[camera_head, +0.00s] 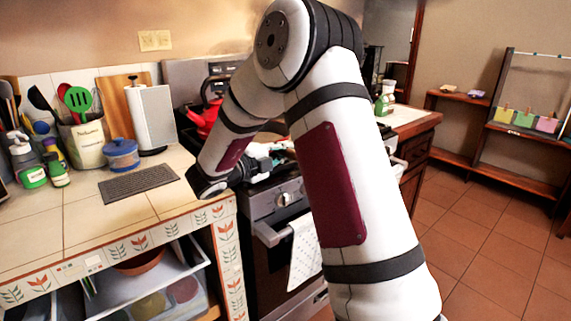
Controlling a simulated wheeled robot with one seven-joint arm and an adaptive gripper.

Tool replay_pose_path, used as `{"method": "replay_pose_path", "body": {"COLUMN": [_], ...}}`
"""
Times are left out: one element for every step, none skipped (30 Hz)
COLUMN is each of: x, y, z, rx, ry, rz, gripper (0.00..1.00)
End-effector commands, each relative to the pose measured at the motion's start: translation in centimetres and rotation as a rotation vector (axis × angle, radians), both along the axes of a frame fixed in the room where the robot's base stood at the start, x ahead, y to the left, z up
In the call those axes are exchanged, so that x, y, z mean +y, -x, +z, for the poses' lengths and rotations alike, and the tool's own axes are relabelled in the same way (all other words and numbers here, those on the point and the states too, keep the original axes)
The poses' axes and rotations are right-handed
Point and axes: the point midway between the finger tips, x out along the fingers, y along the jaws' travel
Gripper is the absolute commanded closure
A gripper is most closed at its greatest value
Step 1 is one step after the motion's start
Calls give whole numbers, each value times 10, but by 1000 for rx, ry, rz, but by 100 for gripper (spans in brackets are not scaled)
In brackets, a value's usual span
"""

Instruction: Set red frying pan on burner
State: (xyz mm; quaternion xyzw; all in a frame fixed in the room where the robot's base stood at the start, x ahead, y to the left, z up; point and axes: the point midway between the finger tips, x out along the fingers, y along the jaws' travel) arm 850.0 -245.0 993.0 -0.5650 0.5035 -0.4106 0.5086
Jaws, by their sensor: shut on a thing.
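My gripper (268,160) is over the front of the stove, partly hidden by my own arm. It is shut on what appears to be the handle of the red frying pan (274,129). Only a small curved part of the pan shows between my arm links, over the stovetop. Most of the pan is hidden, and I cannot tell whether it touches a burner. The stove (270,205) stands right of the tiled counter, and its burners are largely covered by my arm.
A red kettle (206,118) is at the stove's back left. A towel (304,250) hangs on the oven. Floor at right is clear.

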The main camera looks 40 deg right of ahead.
Motion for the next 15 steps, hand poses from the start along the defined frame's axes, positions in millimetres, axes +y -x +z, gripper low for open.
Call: {"method": "replay_pose_path", "body": {"x": [-1,0,0,0,-1,-1,-1,0,0,0,0,0,0,0,0], "y": [-1,-1,-1,-1,-1,-1,-1,0,-1,-1,-1,0,0,0,0], "z": [-6,-11,-17,-22,-26,-30,-33,-34,-35,-34,-34,-34,-34,-34,-34], "rx": [0,0,1,1,0,-1,-1,-2,-3,-5,-5,-5,-5,-5,-5], "ry": [1,1,1,1,1,2,2,3,2,3,3,3,3,3,3], "rz": [-1,-1,0,0,0,-1,-1,-1,0,0,0,0,0,0,0], "gripper": [100,100,100,100,100,100,100,100,100,100,100,100,100,100,100]}}
